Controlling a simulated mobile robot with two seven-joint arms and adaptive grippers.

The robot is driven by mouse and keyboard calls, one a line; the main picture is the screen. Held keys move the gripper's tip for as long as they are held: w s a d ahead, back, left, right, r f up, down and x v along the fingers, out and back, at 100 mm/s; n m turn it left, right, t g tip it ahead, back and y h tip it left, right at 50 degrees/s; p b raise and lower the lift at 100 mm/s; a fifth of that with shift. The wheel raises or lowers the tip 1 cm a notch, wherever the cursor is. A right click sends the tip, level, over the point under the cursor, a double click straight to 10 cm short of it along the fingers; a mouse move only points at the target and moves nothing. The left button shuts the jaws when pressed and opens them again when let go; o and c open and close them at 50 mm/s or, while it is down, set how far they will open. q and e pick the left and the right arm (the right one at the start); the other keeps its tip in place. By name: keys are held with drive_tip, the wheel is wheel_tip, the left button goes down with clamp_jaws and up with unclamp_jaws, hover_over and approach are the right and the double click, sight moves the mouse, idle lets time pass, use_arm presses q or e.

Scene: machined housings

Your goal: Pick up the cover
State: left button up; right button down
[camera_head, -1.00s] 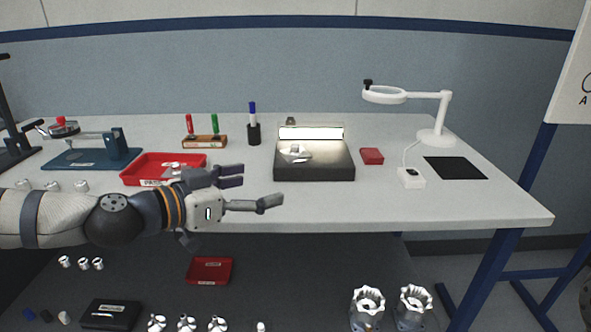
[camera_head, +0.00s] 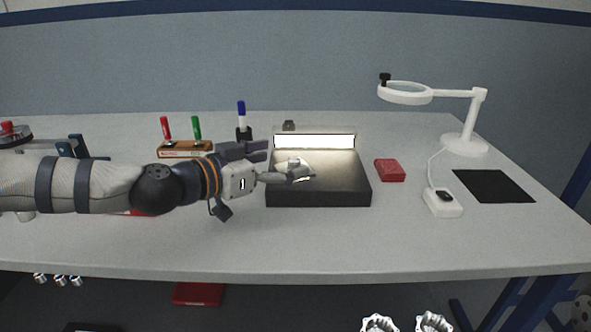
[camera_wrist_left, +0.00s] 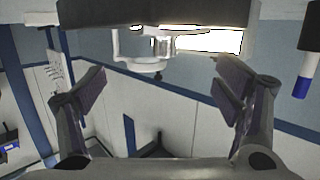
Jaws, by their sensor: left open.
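A small shiny silver metal piece, which looks like the cover (camera_head: 294,167), lies on top of the black inspection box (camera_head: 318,193) in the head view. My left gripper (camera_head: 274,163) is open at the left part of the box, with one fingertip overlapping the silver piece in the picture. I cannot tell whether it touches. In the left wrist view the open fingers (camera_wrist_left: 158,88) spread apart with nothing gripped between them. The dark box (camera_wrist_left: 155,12) appears upside down at the top there, with a pale metallic shape (camera_wrist_left: 165,44) below it. My right gripper is not in view.
The box has a bright light bar (camera_head: 314,141) at its back. A red block (camera_head: 390,170) and a white magnifier stand (camera_head: 465,143) are to the right. A marker rack (camera_head: 186,149) and a blue marker (camera_head: 241,117) stand behind my arm. The front of the table is clear.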

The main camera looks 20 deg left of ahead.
sight(293, 161)
use_arm(q)
drive_tip(key=x, duration=0.2)
drive_tip(key=f+x, duration=0.1)
drive_tip(key=x, duration=0.1)
drive_tip(key=shift+w+b, duration=0.2)
drive_tip(key=shift+b, duration=0.2)
drive_tip(key=shift+w+d, duration=0.1)
drive_tip(key=shift+w, duration=0.05)
drive_tip(key=shift+r, duration=0.1)
drive_tip(key=shift+c, duration=0.3)
